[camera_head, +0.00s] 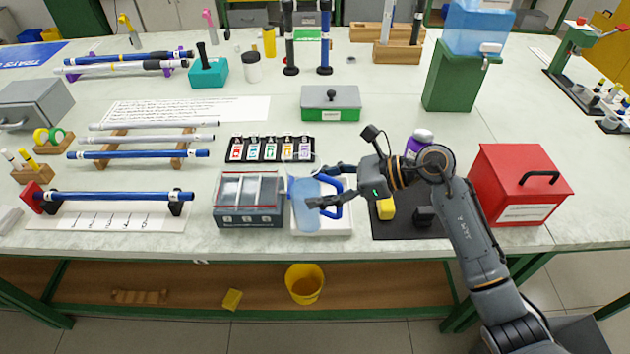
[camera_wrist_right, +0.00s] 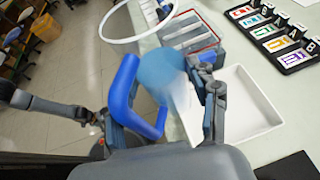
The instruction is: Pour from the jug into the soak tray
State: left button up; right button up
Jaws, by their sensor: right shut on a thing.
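The jug (camera_head: 304,212) is pale translucent blue with a darker blue handle (camera_head: 338,208). My right gripper (camera_head: 328,187) comes from the right and is shut on the jug by its handle. In the right wrist view the jug (camera_wrist_right: 160,72) and handle (camera_wrist_right: 122,90) show between my fingers. The jug is over the left part of the white soak tray (camera_head: 340,220); the tray also shows in the right wrist view (camera_wrist_right: 255,120). I cannot tell the jug's exact tilt or its height above the tray. No liquid stream is clear. My left gripper is not in the head view.
A grey compartment box (camera_head: 248,216) stands close on the tray's left. A row of labelled cards (camera_head: 270,149) lies behind. A yellow bucket (camera_head: 304,284) is below the bench.

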jog(key=shift+w+a+r+h+p, duration=0.1)
jog(key=shift+a+r+h+p, duration=0.3)
jog(key=shift+p, duration=0.45)
jog(key=p, duration=0.2)
jog(key=a+h+p, duration=0.1)
jog(key=p, duration=0.1)
jog(key=shift+w+r+g, duration=0.2)
jog(key=shift+w+g, duration=0.15)
jog(key=shift+g, duration=0.05)
jog(key=shift+w+a+m+p, duration=0.1)
jog(key=shift+a+m+p, duration=0.05)
jog(key=shift+m+p, duration=0.2)
pick_arm(q)
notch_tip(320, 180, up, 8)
jog(key=p, duration=0.1)
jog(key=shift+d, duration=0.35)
pick_arm(e)
jog(key=h, duration=0.1)
jog(key=w+a, duration=0.1)
jog(key=a+g+h, duration=0.1)
jog(key=shift+w+a+f+h, duration=0.1)
jog(key=shift+w+f+h, duration=0.05)
jog(key=shift+f+h, duration=0.15)
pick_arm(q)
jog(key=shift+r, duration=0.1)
